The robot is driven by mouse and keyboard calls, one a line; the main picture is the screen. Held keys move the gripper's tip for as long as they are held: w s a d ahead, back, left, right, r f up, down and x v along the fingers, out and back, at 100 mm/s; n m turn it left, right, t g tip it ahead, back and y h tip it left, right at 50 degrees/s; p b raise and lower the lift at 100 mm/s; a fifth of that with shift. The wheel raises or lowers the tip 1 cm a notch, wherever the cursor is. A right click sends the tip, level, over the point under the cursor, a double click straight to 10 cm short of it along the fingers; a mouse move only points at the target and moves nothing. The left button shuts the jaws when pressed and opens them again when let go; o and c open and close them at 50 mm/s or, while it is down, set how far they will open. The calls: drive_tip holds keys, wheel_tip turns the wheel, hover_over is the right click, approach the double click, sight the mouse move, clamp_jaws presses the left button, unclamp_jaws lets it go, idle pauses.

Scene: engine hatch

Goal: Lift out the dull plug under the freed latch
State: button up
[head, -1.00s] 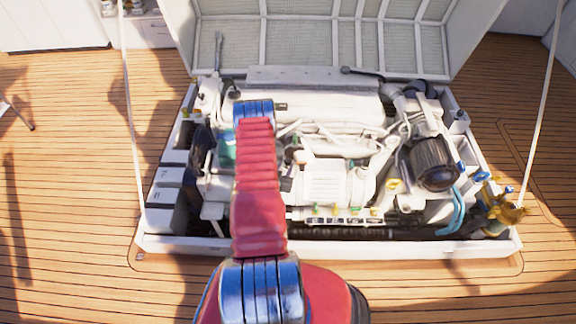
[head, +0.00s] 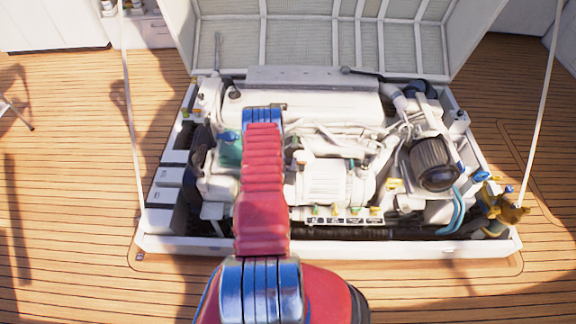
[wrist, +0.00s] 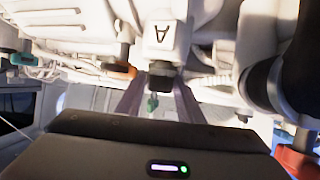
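In the wrist view, the two dark fingers of my gripper (wrist: 160,86) reach up the picture with a gap between them. A small green piece (wrist: 152,103), perhaps the latch, shows between the fingers. In the head view my red arm hides the gripper and this plug.
An orange-red piece (wrist: 120,67) is left of the fingers, and a large dark cylinder (wrist: 278,85) is to the right. The white engine (head: 325,180) fills the hatch, with the open lid (head: 325,40) behind. Brass valves (head: 505,208) sit at the front right corner.

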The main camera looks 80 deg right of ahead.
drive_tip(key=shift+c, duration=0.4)
clamp_jaws()
drive_tip(key=shift+r, duration=0.1)
drive_tip(key=shift+r, duration=4.95)
